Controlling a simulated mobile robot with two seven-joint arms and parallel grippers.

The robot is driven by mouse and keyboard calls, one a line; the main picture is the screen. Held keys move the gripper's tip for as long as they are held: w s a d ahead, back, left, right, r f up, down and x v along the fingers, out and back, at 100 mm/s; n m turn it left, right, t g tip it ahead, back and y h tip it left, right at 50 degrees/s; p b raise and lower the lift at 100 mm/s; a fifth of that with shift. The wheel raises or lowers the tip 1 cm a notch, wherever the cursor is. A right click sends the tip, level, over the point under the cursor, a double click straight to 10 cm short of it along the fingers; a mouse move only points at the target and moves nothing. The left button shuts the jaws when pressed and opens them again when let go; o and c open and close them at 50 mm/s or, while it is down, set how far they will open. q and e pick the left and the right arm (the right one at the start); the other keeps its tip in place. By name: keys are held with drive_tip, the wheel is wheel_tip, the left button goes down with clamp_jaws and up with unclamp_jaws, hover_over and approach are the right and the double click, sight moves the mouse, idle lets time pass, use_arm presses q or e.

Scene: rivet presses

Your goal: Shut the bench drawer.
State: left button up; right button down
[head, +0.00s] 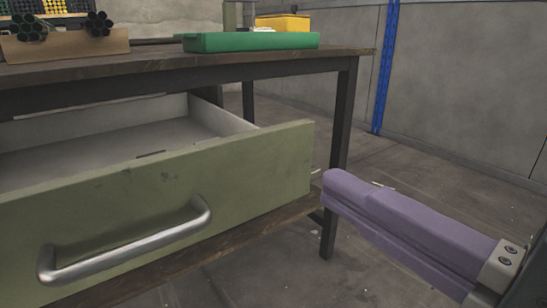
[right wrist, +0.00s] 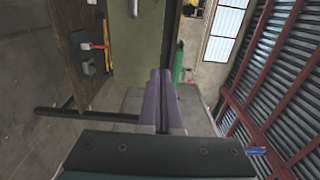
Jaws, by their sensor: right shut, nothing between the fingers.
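The bench drawer (head: 255,165) stands well open, its green front pulled out from under the bench top and its pale, empty-looking inside showing. A metal bar handle (head: 130,248) is on the front. My right gripper (head: 330,188), with purple fingers, is shut and empty. In the head view it appears just right of the drawer front's right end; I cannot tell whether it touches. In the right wrist view its fingers (right wrist: 159,76) point toward the green drawer front (right wrist: 135,50), with a small gap apparent. My left gripper is not in view.
The wooden bench top (head: 225,62) carries a green tray (head: 250,41), a yellow box (head: 283,22) and a cardboard box (head: 65,45) of dark tubes. A lower shelf (head: 190,250) runs under the drawer. A dark bench leg (head: 340,150) stands behind the drawer's right end. The floor to the right is clear.

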sight(250, 138)
drive_tip(key=b+x, duration=0.3)
drive_tip(key=x, duration=0.7)
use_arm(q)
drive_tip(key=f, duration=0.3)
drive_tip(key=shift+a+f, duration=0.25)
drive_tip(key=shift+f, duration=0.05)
